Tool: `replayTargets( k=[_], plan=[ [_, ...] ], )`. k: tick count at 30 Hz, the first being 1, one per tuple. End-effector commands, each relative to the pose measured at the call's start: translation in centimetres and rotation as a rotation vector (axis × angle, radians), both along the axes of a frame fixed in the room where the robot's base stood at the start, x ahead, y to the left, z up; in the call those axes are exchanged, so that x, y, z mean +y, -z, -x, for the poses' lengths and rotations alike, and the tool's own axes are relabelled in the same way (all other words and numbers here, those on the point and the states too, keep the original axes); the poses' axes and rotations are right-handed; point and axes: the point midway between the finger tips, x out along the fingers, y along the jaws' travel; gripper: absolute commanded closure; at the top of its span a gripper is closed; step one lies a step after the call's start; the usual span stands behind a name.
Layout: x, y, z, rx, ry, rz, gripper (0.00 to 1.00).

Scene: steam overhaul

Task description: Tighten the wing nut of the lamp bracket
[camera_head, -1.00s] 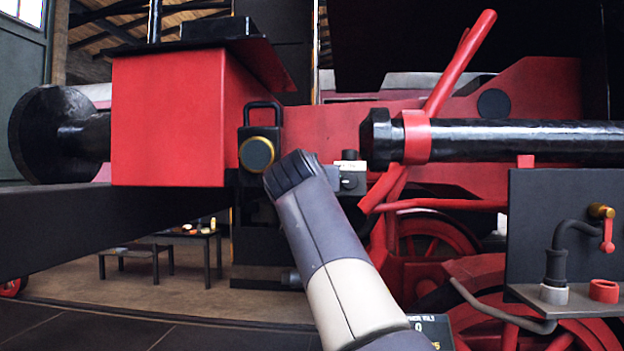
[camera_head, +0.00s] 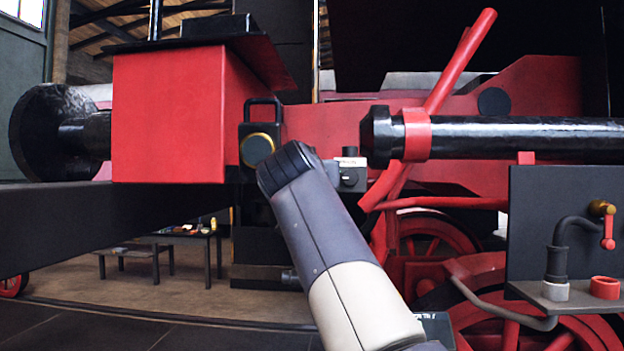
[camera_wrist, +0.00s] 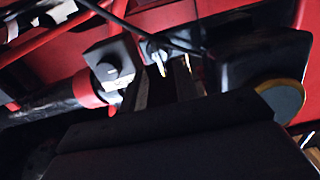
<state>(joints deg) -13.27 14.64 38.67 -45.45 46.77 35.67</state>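The lamp (camera_head: 258,147), black with a brass-ringed lens and a handle on top, hangs beside the red box. Its lens also shows at the right of the wrist view (camera_wrist: 283,101). A small pale piece with a yellowish tip (camera_wrist: 157,55), seemingly the wing nut, shows near the top middle of the wrist view. My gripper (camera_wrist: 162,85) reaches toward it with two dark fingers that look apart; the picture is dark and I cannot tell whether they touch it. In the head view my wrist hides the fingers and the wing nut, just right of the lamp.
A grey fitting (camera_head: 350,176) with a pale top sits right of my wrist. The red box (camera_head: 168,115) is to the left and the black cylinder (camera_head: 510,138) to the right. A dark panel (camera_head: 535,225) with a pipe and red-handled tap stands at the far right. A thin dark cable crosses the wrist view.

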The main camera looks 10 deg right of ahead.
Motion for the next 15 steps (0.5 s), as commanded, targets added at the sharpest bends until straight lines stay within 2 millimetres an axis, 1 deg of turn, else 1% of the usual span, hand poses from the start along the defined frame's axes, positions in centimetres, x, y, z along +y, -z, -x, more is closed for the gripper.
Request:
replayTargets(
  k=[1, 6, 10, 15],
  plan=[
    [0.5, 0.2, 1.2, -0.002, -0.004, -0.002, 0.71],
    [1.5, 0.2, 4.3, -0.001, -0.004, -0.001, 0.71],
    [2.1, 0.2, 6.1, -0.001, -0.003, -0.002, 0.71],
    [2.3, 0.1, 7.1, 0.002, 0.000, -0.002, 0.71]
  ],
)
